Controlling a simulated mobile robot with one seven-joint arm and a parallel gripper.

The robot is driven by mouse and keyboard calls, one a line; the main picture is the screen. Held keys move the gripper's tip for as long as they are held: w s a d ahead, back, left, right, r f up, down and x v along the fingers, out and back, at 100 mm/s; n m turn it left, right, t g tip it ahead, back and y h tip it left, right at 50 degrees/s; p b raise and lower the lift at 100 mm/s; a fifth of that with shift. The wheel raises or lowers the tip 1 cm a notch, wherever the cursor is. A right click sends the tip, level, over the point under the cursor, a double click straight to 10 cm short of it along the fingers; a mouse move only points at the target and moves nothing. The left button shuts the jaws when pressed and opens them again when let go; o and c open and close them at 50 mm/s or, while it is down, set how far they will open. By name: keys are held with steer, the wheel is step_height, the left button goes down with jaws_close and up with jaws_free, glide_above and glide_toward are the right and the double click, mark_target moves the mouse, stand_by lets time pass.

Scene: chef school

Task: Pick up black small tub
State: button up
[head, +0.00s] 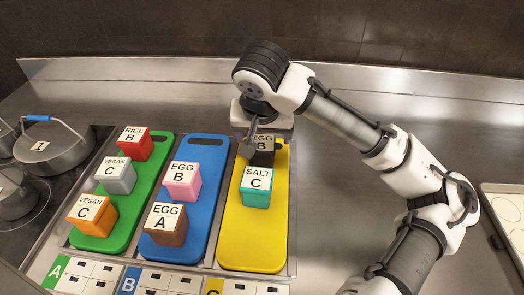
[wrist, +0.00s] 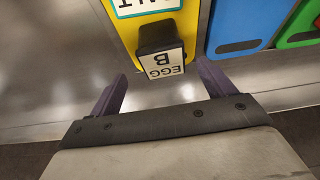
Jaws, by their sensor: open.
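The black small tub (head: 264,158) has a white top label reading EGG B. It stands at the far end of the yellow board (head: 252,235), behind the teal SALT C tub (head: 256,188), and my gripper partly hides it in the head view. In the wrist view the black tub (wrist: 160,40) shows its dark body and label. My gripper (wrist: 158,95) is open, with one finger to each side of and short of the tub's label. No contact shows. In the head view my gripper (head: 250,138) is over the far end of the yellow board.
A blue board (head: 180,236) holds the pink EGG B and brown EGG A tubs. A green board (head: 98,236) holds red, grey and orange tubs. Pots (head: 50,155) stand at the left.

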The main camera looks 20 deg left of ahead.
mark_target(262, 142)
steer(key=shift+a+p+x, duration=0.15)
steer(key=shift+p+x, duration=0.25)
steer(key=shift+x, duration=0.95)
steer(key=shift+a+p+x, duration=0.15)
steer(key=shift+p+x, duration=0.2)
steer(key=shift+x, duration=1)
steer(key=shift+w+r, duration=0.1)
steer(key=shift+w, duration=0.05)
steer(key=shift+c, duration=0.3)
steer(key=c, duration=1.1)
steer(key=shift+r, duration=0.1)
